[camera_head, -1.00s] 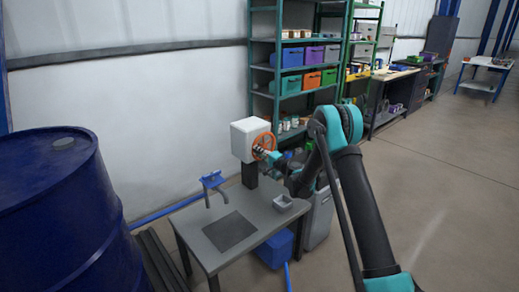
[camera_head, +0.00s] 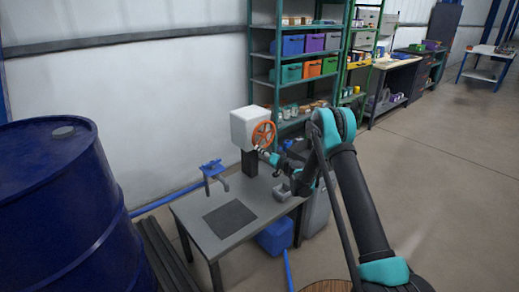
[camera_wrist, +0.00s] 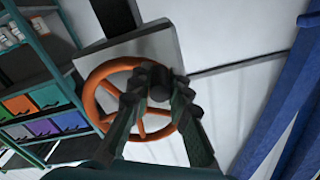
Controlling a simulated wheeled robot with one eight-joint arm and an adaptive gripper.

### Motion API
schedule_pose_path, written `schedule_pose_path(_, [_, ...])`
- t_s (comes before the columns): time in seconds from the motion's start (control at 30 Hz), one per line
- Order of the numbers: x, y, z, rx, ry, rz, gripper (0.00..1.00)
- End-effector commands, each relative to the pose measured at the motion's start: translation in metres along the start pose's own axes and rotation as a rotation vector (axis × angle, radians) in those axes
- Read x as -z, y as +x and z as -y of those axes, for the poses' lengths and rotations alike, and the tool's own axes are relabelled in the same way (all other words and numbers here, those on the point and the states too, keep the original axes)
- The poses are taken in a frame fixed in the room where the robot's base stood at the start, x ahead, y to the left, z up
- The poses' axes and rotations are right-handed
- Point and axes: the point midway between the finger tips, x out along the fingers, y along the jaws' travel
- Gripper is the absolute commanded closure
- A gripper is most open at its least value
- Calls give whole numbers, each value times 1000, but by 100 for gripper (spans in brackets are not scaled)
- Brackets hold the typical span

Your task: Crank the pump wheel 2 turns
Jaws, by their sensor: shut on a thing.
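The pump wheel is an orange spoked wheel (camera_head: 264,133) on the front of a white box (camera_head: 249,127) on a dark post. In the wrist view the wheel (camera_wrist: 98,88) stands partly behind my fingers. My gripper (camera_head: 260,150) is at the wheel's lower edge in the head view. In the wrist view its dark fingers (camera_wrist: 158,88) close around a dark round crank handle (camera_wrist: 158,80) on the wheel's rim. The fingers hide part of the rim, and the handle's contact sides are hard to make out.
The post stands on a grey table (camera_head: 262,206) with a blue tap (camera_head: 212,168) and a small grey cup (camera_head: 282,192). A blue barrel (camera_head: 55,210) is at the left. Shelves with coloured bins (camera_head: 290,73) stand behind. Open floor lies to the right.

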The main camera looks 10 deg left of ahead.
Motion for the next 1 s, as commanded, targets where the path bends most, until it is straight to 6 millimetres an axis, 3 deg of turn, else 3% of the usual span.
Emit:
schedule_pose_path(0.47, [-3, 0, -35, -1, -450, 0, 100])
schedule_pose_path(1.0, [13, 0, -70, -2, -963, 0, 100])
